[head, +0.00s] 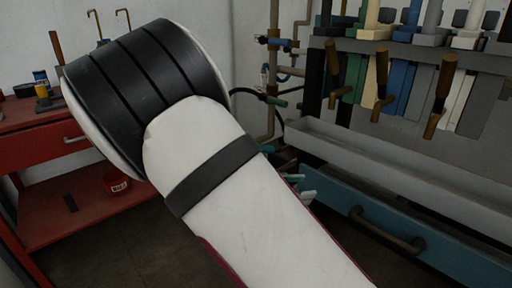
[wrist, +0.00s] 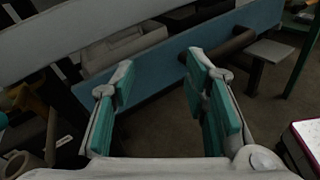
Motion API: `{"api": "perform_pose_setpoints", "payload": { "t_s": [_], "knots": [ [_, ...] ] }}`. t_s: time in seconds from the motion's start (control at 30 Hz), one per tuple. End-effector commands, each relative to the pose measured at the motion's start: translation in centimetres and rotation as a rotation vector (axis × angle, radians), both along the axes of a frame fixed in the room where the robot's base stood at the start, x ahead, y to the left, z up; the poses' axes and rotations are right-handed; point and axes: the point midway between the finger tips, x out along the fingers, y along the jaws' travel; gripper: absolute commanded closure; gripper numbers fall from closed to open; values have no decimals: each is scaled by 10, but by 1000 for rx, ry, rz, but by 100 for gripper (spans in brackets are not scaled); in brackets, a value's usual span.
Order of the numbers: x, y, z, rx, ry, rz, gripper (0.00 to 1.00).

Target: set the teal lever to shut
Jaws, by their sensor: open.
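A lever with a dark arm and a teal-green grip (head: 277,102) shows in the head view, beside the vertical pipe at the back, left of the grey trough. It points right and slightly down. Its valve body is partly hidden behind my arm, so I cannot tell its setting. My gripper (wrist: 160,62) is open and empty in the wrist view, its teal-padded fingers apart, facing the blue drawer front. In the head view it is mostly hidden behind my arm, below the lever and apart from it. The lever is not recognisable in the wrist view.
A blue drawer (head: 340,200) with a brown handle (head: 386,231) lies under the grey trough (head: 400,165). Several brown-handled levers hang above the trough. A small blue valve (head: 270,41) is higher on the pipes. A red cart (head: 50,215) stands left.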

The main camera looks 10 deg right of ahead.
Motion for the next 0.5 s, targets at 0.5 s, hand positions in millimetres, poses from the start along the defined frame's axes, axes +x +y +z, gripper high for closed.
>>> {"api": "perform_pose_setpoints", "payload": {
  "t_s": [0.5],
  "knots": [
    [99,130,-35,-609,199,514,59]
  ]
}}
